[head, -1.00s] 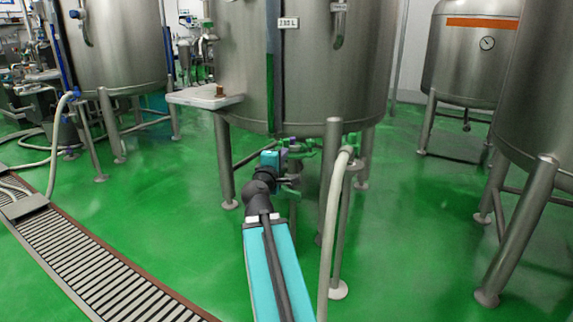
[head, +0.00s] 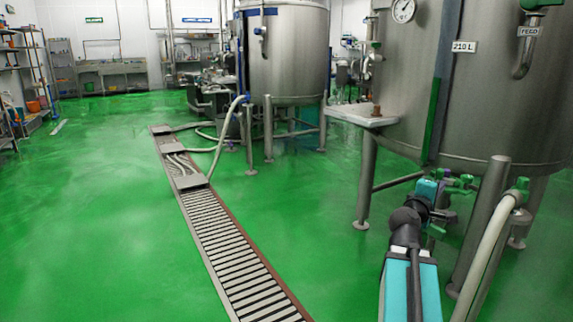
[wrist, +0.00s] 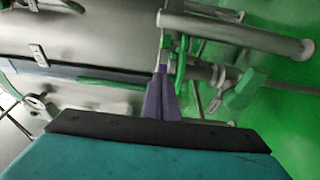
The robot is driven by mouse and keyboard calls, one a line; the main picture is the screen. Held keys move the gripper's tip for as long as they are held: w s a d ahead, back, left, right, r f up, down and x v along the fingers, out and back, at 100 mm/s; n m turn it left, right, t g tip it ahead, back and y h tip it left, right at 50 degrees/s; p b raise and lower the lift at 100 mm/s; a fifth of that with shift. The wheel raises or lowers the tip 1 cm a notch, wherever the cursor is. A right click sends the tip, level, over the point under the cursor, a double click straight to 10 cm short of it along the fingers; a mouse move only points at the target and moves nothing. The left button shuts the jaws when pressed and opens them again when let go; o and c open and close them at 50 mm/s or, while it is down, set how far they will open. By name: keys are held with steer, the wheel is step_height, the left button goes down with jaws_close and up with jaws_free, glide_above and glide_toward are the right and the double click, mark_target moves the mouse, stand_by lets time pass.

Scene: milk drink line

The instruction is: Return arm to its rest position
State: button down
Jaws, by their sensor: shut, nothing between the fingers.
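My gripper shows in the wrist view as two purple fingers (wrist: 162,72) closed together with nothing between them. They point toward the steel pipework and green-handled valves below a large tank. In the head view my arm is stretched out toward the underside of the tank (head: 410,80) labelled 210 L. My fingers are hard to make out there beside the green valve handles (head: 460,182). Whether the fingertips touch any valve or pipe cannot be told.
A tank leg (head: 484,225) and a pale hose (head: 487,250) stand close to the right of my arm. A white shelf (head: 362,114) juts from the tank. A floor drain grating (head: 232,262) runs at left. Open green floor lies further left.

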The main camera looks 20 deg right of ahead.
steer(key=w+a+f+n+t+y+p, duration=0.1)
steer(key=w+a+f+n+y+p, duration=0.25)
steer(key=w+a+p, duration=0.95)
steer(key=s+a+f+g+y+p, duration=0.1)
steer(key=s+a+f+y+p, duration=0.1)
steer(key=a+f+p, duration=0.5)
steer(key=s+a+f+g+y+p, duration=0.1)
steer(key=s+a+f+y+p, duration=0.15)
steer(key=a+f+p, duration=0.5)
steer(key=s+a+f+m+g+y+p, duration=0.1)
steer(key=s+a+f+g+y+p, duration=0.15)
steer(key=s+a+p, duration=0.4)
steer(key=s+a+f+m+g+y+p, duration=0.1)
steer(key=s+a+f+g+p, duration=0.25)
steer(key=s+a+p, duration=0.35)
steer(key=s+a+f+m+g+y+p, duration=0.1)
steer(key=s+a, duration=0.4)
steer(key=s, duration=0.5)
steer(key=s+a+f+m+g+y+p, duration=0.2)
steer(key=s+a+m+g+y, duration=0.2)
steer(key=s, duration=0.7)
steer(key=a+m+g, duration=0.1)
steer(key=a, duration=0.1)
steer(key=shift+s+a+f+p, duration=0.15)
steer(key=shift+a+f+p, duration=0.1)
steer(key=shift+a+p, duration=0.05)
steer(key=shift+m, duration=0.25)
